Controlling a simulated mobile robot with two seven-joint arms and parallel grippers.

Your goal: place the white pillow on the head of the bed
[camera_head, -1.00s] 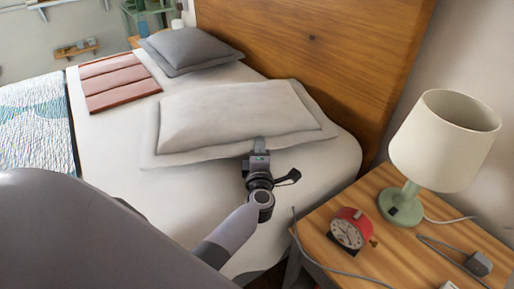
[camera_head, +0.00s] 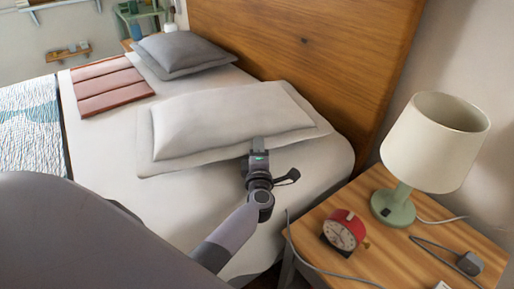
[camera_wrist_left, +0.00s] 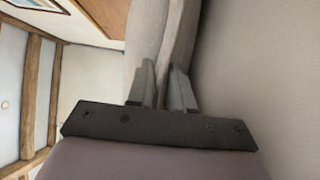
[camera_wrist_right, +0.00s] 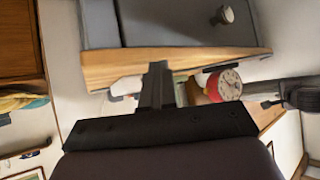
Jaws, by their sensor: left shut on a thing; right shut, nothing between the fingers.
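The white pillow (camera_head: 228,120) lies on the bed (camera_head: 190,205) near the wooden headboard (camera_head: 300,50), on the side toward the nightstand. My left gripper (camera_head: 259,150) is shut on the near edge of the pillow. In the left wrist view the fingers (camera_wrist_left: 162,92) pinch the pillow's rim (camera_wrist_left: 172,45), with the bed surface beside it. My right gripper (camera_wrist_right: 155,85) is shut and empty in the right wrist view, close to the nightstand; it is not seen in the head view.
A grey pillow (camera_head: 182,52) lies at the far side by the headboard, and a folded reddish cloth (camera_head: 108,82) is beside it. The nightstand (camera_head: 400,255) at right carries a lamp (camera_head: 435,145), a red alarm clock (camera_head: 343,230) and cables. A patterned blanket (camera_head: 30,125) covers the left.

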